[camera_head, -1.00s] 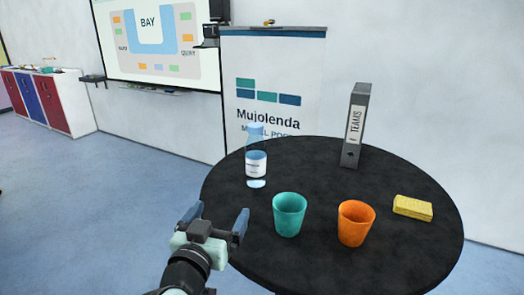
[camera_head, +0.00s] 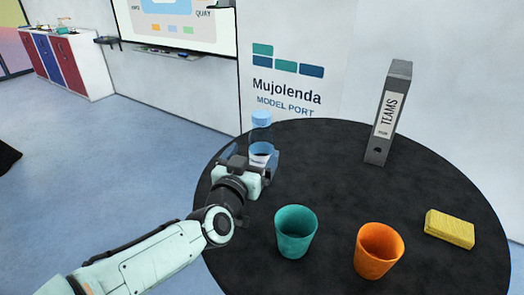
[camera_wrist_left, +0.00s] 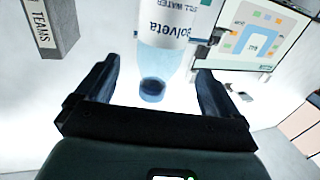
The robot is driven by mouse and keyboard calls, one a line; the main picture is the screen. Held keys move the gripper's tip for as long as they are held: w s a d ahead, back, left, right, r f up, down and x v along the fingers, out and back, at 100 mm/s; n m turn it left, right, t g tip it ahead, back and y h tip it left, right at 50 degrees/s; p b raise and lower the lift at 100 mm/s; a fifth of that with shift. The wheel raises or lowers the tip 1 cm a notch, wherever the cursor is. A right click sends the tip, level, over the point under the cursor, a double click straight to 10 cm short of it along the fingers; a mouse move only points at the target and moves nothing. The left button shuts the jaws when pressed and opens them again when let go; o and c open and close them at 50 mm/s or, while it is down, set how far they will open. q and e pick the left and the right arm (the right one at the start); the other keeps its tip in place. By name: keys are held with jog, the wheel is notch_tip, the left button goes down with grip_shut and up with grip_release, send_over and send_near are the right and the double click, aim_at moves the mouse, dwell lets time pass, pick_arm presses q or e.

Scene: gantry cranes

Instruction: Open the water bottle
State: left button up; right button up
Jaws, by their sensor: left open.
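The water bottle (camera_head: 260,136) stands upright on the black round table (camera_head: 330,180), with a light blue cap (camera_head: 261,117) on top. My left gripper (camera_head: 250,158) is open on the near side of the bottle, and it hides the lower part. In the left wrist view the picture is upside down. There the bottle (camera_wrist_left: 172,30), with a white label, lies between the two spread fingers of my left gripper (camera_wrist_left: 157,68), and I see no finger clearly touching it. My right gripper is not in view.
A teal cup (camera_head: 295,232) and an orange cup (camera_head: 378,250) stand near the table's front. A yellow sponge (camera_head: 450,229) lies at the right. A grey binder (camera_head: 387,115) stands at the back. The table's middle is clear.

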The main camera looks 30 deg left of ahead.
aim_at(258, 148)
pick_arm(q)
jog(key=w, duration=0.2)
jog(key=w+p, duration=0.1)
jog(key=w, duration=0.1)
jog(key=w+a, duration=0.1)
jog(key=shift+w, duration=0.4)
jog(key=shift+w+f, duration=0.1)
jog(key=shift+w, duration=0.3)
jog(key=shift+s, duration=0.2)
jog(key=shift+c, duration=0.5)
jog(key=c, duration=1.1)
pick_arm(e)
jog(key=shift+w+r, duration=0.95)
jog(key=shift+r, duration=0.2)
